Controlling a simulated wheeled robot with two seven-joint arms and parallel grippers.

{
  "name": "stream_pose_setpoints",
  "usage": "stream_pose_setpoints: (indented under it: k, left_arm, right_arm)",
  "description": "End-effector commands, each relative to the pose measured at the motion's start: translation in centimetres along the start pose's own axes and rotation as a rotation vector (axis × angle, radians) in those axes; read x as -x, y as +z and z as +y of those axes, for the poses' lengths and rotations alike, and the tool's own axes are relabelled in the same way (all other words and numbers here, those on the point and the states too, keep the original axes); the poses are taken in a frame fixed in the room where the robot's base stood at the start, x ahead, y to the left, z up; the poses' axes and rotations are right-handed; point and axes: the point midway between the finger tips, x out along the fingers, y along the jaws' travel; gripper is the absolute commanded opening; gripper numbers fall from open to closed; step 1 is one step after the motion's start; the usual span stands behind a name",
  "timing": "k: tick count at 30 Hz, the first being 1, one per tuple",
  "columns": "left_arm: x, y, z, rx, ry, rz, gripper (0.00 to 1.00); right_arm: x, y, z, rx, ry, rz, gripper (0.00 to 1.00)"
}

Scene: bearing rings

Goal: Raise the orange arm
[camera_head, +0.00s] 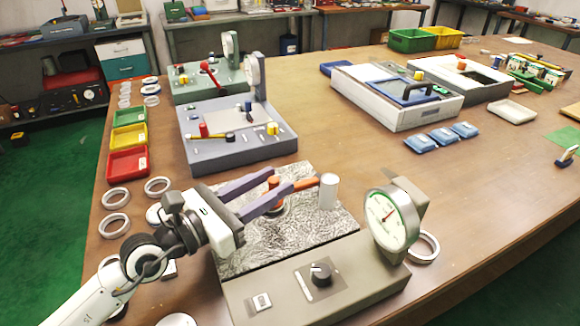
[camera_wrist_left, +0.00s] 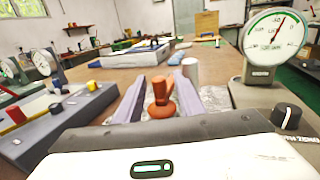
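The orange arm (camera_head: 304,183) lies low over the silvery mottled plate of the near grey-green device, reaching from an orange knob (camera_head: 273,181) toward a white cylinder (camera_head: 328,191). In the left wrist view the orange arm (camera_wrist_left: 161,108) stands between my two purple fingers, with the white cylinder (camera_wrist_left: 190,68) behind it. My left gripper (camera_head: 282,180) is open, its fingers on either side of the orange part. A little space shows beside it, and I cannot tell whether either finger touches it. The fingers hide part of the arm's base. My right gripper is not in view.
A dial gauge (camera_head: 391,219) rises at the device's right, and a black knob (camera_head: 320,274) is on its front. A blue-grey device (camera_head: 238,145) stands behind. Loose metal rings (camera_head: 115,225) lie left, near red, yellow and green bins.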

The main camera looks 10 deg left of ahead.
Motion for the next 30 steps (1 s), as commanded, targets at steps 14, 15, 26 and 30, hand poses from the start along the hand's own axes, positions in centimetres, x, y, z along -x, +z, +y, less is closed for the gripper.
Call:
stream_pose_setpoints:
  k: [14,15,26,30]
  left_arm:
    - [-5.1,0.0,0.0,0.002,0.000,0.000,0.35]
    - [-5.1,0.0,0.0,0.002,0.000,0.000,0.35]
    - [-5.0,0.0,0.0,0.002,0.000,0.000,0.03]
    - [-5.0,0.0,0.0,0.002,0.000,0.000,0.00]
  right_arm:
    - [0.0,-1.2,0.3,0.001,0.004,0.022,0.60]
    - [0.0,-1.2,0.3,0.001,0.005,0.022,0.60]
    - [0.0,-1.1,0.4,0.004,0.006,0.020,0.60]
    - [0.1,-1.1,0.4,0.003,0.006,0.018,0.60]
